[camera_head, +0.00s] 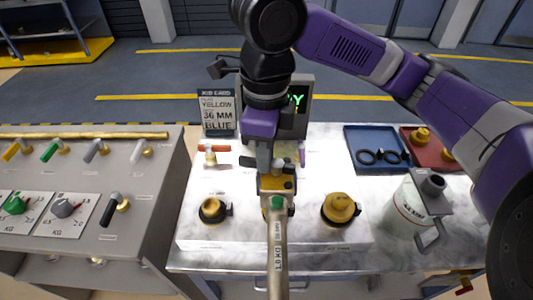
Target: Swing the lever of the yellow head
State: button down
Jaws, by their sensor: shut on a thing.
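My gripper (272,178) is over the middle of the white worktop, shut on a yellow and black part (277,187), mostly hidden by the fingers. A long pale grey bar (278,245) with a green end (277,203) and lettering runs from there toward the bottom of the view. I cannot tell whether this part is the yellow head or whether the bar is its lever. On the grey cabinet at left, a yellow-handled lever (14,150) stands in a row with green (50,151), grey (96,150) and white (140,149) handles.
A black-handled lever (112,208) and dials (65,207) are on the cabinet. The worktop holds a black-and-brass port (212,210), a yellow cap (340,207), a red-handled valve (213,149) and a job card (218,112). A white jug (409,208) and blue tray (368,132) stand at right.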

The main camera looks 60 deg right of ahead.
jog(key=shift+s+f+n, duration=0.15)
jog(key=shift+s+n, duration=0.1)
jog(key=shift+n, duration=0.05)
jog(key=c, duration=1.4)
grip_release()
jog(key=shift+r, duration=0.2)
jog(key=shift+w+r, duration=0.1)
jog(key=shift+r, duration=3.7)
jog(key=shift+c, duration=0.3)
